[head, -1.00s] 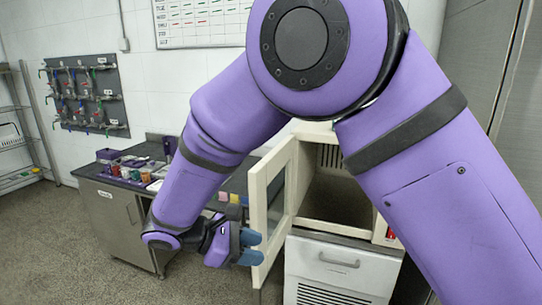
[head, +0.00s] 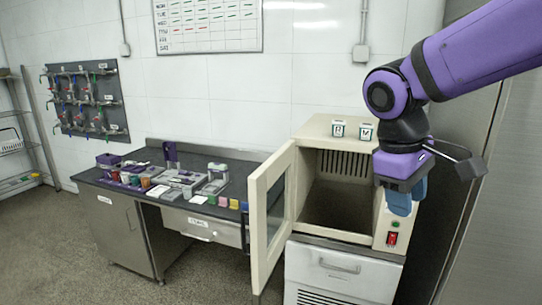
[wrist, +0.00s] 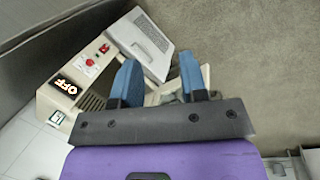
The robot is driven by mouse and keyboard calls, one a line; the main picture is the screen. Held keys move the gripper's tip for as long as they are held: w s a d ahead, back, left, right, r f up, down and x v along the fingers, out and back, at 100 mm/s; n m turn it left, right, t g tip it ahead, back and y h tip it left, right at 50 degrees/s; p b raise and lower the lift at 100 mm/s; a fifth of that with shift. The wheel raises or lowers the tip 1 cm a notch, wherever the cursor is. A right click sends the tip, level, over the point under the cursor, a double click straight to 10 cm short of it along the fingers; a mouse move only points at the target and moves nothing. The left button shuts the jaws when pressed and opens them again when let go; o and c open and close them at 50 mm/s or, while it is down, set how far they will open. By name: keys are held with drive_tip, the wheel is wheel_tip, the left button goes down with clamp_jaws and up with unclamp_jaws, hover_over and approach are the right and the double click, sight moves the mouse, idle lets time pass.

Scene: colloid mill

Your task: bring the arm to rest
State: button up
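My arm reaches in from the upper right in the head view, folded back beside the cream oven (head: 380,150). My gripper (head: 403,205) hangs with its blue fingers pointing down, in front of the right side of the oven. In the wrist view my gripper (wrist: 157,68) shows two blue fingers apart with nothing between them. The oven's glass door (head: 268,215) stands open to the left, and its chamber looks empty.
A dark counter (head: 190,206) with small containers and coloured blocks stands to the left. Two small marked boxes (head: 339,129) sit on the oven. A red switch (head: 392,239) is on its front. A steel cabinet (head: 510,220) stands at right. The floor at left is clear.

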drive_tip(key=s+d+r+m+t+y, duration=0.2)
drive_tip(key=s+d+m+t, duration=0.3)
drive_tip(key=s, duration=0.6)
drive_tip(key=d+m+y, duration=0.1)
drive_tip(key=d+m, duration=0.1)
drive_tip(key=d, duration=0.1)
drive_tip(key=shift+r, duration=0.25)
